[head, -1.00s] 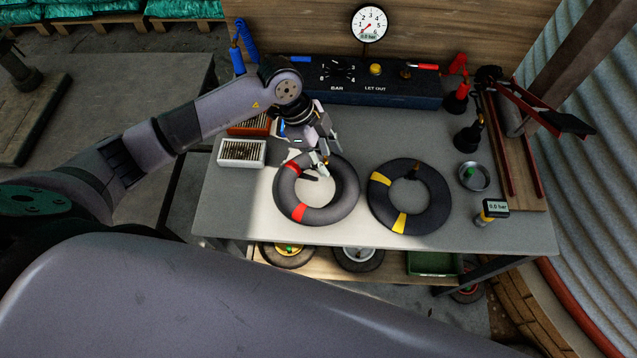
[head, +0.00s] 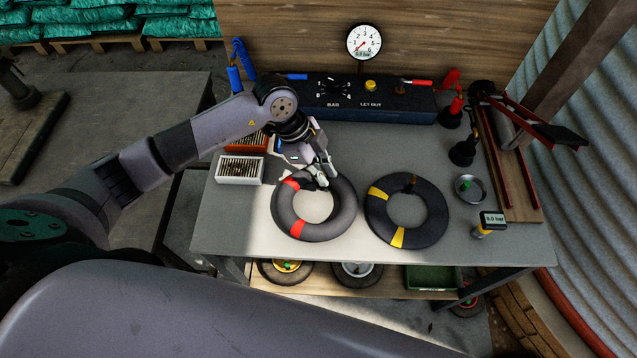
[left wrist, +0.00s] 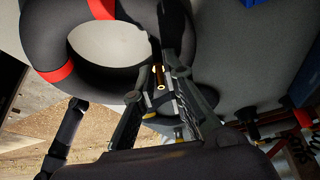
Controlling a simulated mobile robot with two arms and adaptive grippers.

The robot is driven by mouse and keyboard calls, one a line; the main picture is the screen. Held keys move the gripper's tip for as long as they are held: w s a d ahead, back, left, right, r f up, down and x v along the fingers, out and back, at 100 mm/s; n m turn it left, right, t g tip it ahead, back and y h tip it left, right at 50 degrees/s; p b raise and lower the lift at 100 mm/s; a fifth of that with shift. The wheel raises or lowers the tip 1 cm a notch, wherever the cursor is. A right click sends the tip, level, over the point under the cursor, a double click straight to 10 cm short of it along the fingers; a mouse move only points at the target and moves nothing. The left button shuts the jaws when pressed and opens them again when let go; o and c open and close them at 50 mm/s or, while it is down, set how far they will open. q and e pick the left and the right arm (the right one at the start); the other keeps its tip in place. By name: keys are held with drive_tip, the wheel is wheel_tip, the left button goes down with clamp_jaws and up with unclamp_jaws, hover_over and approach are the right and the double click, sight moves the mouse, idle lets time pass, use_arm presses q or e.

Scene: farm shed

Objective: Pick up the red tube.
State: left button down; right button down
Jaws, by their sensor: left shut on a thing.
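The red tube (head: 344,218), a dark ring with red bands, is at the middle of the workbench, left of a similar tube with yellow bands (head: 407,237). My left gripper (head: 322,182) reaches down at its back edge and is shut on it. In the left wrist view the red-banded tube (left wrist: 45,50) fills the upper left, and a brass valve stem (left wrist: 159,78) shows between the fingers. The fingers hide part of the grip. I cannot tell whether the tube is clear of the bench top. My right gripper is not in view.
Around the tubes are a white tray (head: 240,181), a blue pressure box (head: 360,112) with a gauge (head: 364,42) above, a small round dish (head: 481,191), and a digital gauge (head: 493,220). Red-railed equipment stands at right. The bench front (head: 270,247) is clear.

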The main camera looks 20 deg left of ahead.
use_arm(q)
drive_tip(key=shift+s+d+r, duration=0.1)
drive_tip(key=shift+d, duration=0.05)
wheel_tip(320, 180, up, 19)
drive_tip(key=b, duration=0.1)
drive_tip(key=shift+r, duration=0.15)
drive_tip(key=shift+w, duration=0.2)
idle(0.6)
